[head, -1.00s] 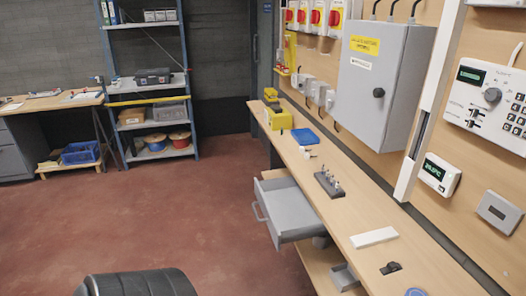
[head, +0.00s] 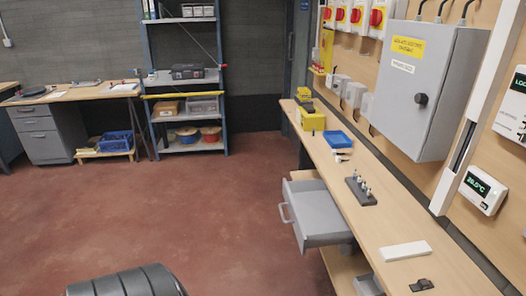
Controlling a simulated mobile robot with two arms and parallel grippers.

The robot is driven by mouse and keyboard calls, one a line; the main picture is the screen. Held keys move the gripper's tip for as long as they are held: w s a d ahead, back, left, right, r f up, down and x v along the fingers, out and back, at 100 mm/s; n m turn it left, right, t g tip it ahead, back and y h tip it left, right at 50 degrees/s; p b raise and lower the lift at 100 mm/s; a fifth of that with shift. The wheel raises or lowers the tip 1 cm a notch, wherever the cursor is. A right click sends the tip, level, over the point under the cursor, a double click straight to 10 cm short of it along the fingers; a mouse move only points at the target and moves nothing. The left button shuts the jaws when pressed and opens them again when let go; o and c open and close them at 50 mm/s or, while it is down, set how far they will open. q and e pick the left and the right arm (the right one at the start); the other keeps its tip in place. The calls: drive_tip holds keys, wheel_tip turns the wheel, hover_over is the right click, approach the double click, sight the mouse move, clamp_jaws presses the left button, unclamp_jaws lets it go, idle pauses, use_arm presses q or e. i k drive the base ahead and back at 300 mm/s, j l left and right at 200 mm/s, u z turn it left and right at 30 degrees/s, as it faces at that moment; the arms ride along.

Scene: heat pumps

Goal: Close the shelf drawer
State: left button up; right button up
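The grey shelf drawer (head: 329,220) hangs under the long wooden bench (head: 404,232) on the right and is pulled out to the left, over the floor. It looks empty. Neither of my grippers shows in the head view. A dark ribbed part of my own body is at the bottom left, well apart from the drawer.
Red floor (head: 170,220) is clear left of the drawer. A lower shelf (head: 345,268) lies beneath it. On the bench are a dark block with pegs (head: 361,191), a blue tray (head: 339,140) and a white bar (head: 405,250). A blue rack (head: 147,98) stands behind.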

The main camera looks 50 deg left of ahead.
sight(317, 219)
drive_tip(key=u, duration=0.4)
drive_tip(key=i+u, duration=0.1)
drive_tip(key=u, duration=0.25)
drive_tip(key=i+u, duration=0.1)
drive_tip(key=u, duration=0.7)
